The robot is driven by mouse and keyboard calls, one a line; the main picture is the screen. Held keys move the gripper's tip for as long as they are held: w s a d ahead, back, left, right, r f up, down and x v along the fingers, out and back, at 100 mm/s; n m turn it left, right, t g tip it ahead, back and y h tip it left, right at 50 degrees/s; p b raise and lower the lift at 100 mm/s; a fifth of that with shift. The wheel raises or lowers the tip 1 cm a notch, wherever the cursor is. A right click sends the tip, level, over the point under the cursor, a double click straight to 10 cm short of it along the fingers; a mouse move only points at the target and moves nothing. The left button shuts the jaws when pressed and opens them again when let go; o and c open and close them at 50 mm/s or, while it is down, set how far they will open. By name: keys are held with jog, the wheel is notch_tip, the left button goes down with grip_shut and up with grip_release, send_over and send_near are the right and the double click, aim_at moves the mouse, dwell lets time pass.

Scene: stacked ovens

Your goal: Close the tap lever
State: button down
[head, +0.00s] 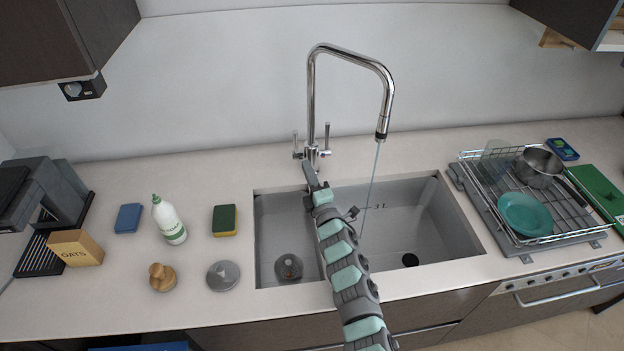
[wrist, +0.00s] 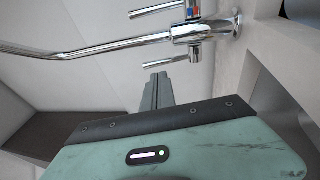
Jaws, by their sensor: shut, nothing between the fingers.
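The chrome tap (head: 312,100) stands behind the sink, with a tall bent spout. A thin water stream (head: 374,165) runs from the spout into the sink. Two levers flank the tap base in the head view: a left lever (head: 296,142) and a right lever (head: 327,137), both roughly upright. In the wrist view the tap body (wrist: 196,31) is at the upper right, with one lever (wrist: 157,9) above it and one lever (wrist: 168,60) below. My gripper (wrist: 158,78) is shut and empty, its tips close to the lower lever; contact cannot be told. It is at the tap base in the head view (head: 309,172).
The sink (head: 465,225) lies below my arm. A dish rack (head: 500,240) with a bowl and a pot stands right. A white bottle (head: 169,220), sponges and a scrub brush (head: 161,277) lie left. The counter behind the sink is mostly clear.

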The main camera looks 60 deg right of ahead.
aim_at(296, 141)
jog(key=shift+x, duration=3.9)
jog(key=shift+w, duration=0.1)
